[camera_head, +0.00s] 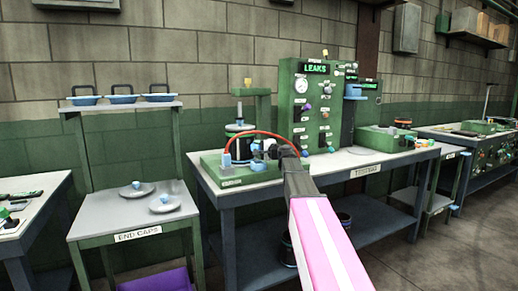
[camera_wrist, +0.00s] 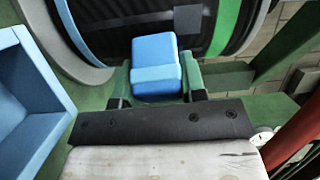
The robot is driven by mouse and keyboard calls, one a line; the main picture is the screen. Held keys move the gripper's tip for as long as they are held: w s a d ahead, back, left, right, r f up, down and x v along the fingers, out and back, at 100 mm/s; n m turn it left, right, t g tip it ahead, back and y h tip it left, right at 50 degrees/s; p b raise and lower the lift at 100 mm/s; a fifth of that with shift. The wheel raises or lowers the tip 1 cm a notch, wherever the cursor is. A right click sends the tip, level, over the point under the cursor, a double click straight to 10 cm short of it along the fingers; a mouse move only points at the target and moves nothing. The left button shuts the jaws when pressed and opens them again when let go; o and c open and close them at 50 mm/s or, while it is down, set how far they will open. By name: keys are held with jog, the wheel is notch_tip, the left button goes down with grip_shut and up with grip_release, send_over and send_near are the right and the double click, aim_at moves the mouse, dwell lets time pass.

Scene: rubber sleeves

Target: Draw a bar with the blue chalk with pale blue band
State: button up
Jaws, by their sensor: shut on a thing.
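The blue chalk with a pale blue band (camera_wrist: 155,66) is a block in the middle of the wrist view. My gripper (camera_wrist: 156,92) is shut on it, with a green finger on either side. Behind the chalk is a large black, ribbed round body (camera_wrist: 112,28), probably a rubber sleeve, with a small grey patch (camera_wrist: 187,18) on it. I cannot tell whether the chalk touches it. In the head view, my gripper (camera_head: 275,151) is at the green stand with the black cylinder (camera_head: 239,145). The chalk cannot be clearly made out there.
A red hose (camera_head: 262,133) arches close to my gripper. A green panel marked LEAKS (camera_head: 313,105) stands behind on the workbench (camera_head: 345,160). A light blue box-like part (camera_wrist: 25,105) is at the left of the wrist view. An end caps table (camera_head: 110,222) stands left.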

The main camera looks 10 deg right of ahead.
jog(key=shift+s+d, duration=0.55)
jog(key=shift+d, duration=0.3)
jog(key=shift+s+d, duration=0.5)
jog(key=shift+d, duration=0.3)
jog(key=shift+s+d, duration=0.55)
jog(key=shift+d, duration=0.3)
jog(key=shift+s+d, duration=0.4)
jog(key=shift+d, duration=0.25)
jog(key=shift+s+d, duration=0.4)
jog(key=shift+d, duration=0.25)
jog(key=shift+w+a, duration=0.6)
jog(key=shift+a, duration=0.35)
jog(key=shift+w+a, duration=0.55)
jog(key=shift+a, duration=0.45)
jog(key=shift+w+a, duration=0.6)
jog(key=shift+a, duration=0.35)
jog(key=shift+w+a, duration=0.6)
jog(key=shift+a, duration=0.3)
